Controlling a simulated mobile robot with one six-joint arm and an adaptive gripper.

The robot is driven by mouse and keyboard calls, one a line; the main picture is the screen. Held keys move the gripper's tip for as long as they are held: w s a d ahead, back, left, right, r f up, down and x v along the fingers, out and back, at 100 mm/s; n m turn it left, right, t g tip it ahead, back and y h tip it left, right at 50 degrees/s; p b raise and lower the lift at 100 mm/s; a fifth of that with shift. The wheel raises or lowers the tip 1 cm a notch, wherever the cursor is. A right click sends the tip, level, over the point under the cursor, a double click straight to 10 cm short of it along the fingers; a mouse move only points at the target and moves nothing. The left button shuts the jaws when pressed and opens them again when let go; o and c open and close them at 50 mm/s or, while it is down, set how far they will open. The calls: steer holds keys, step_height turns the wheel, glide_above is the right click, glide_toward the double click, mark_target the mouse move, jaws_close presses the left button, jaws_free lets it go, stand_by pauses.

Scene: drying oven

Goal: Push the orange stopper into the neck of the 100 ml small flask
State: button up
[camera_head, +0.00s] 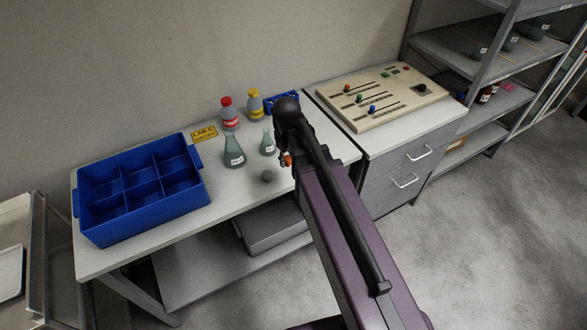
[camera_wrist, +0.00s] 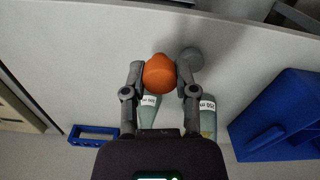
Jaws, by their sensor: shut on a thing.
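My gripper (camera_wrist: 160,75) is shut on the orange stopper (camera_wrist: 159,70), which shows between the fingertips. In the head view the stopper (camera_head: 287,160) is a small orange patch beside my dark arm. The small flask (camera_head: 267,144), greenish and conical with a white label, stands upright on the bench just left of the stopper. In the wrist view the small flask (camera_wrist: 149,106) is partly hidden behind my gripper. The stopper appears apart from the flask's neck; its exact height above the bench is unclear.
A larger flask (camera_head: 233,152) labelled 250 stands left of the small one. A grey round stopper (camera_head: 267,176) lies near the bench's front. Red-capped (camera_head: 229,115) and yellow-capped (camera_head: 254,103) bottles, a blue rack (camera_head: 283,101) and a blue divided crate (camera_head: 88,212) stand around.

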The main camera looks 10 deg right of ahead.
steer(key=w+a+r+n+p, duration=0.2)
steer(key=w+r+n+p, duration=0.2)
steer(key=w+n, duration=0.2)
steer(key=w+a+r+n+p, duration=0.2)
steer(key=w+r+n+p, duration=0.2)
steer(key=w, duration=0.6)
steer(key=shift+a+r+n, duration=0.4)
steer(key=shift+r+n, duration=0.05)
steer(key=shift+n, duration=0.75)
steer(key=shift+f, duration=0.1)
steer(key=shift+f+b, duration=3.2)
steer(key=shift+b, duration=0.05)
steer(key=shift+f+b, duration=0.95)
steer(key=shift+b, duration=0.05)
steer(key=o, duration=0.8)
steer(key=shift+o, duration=0.2)
steer(key=o, duration=0.3)
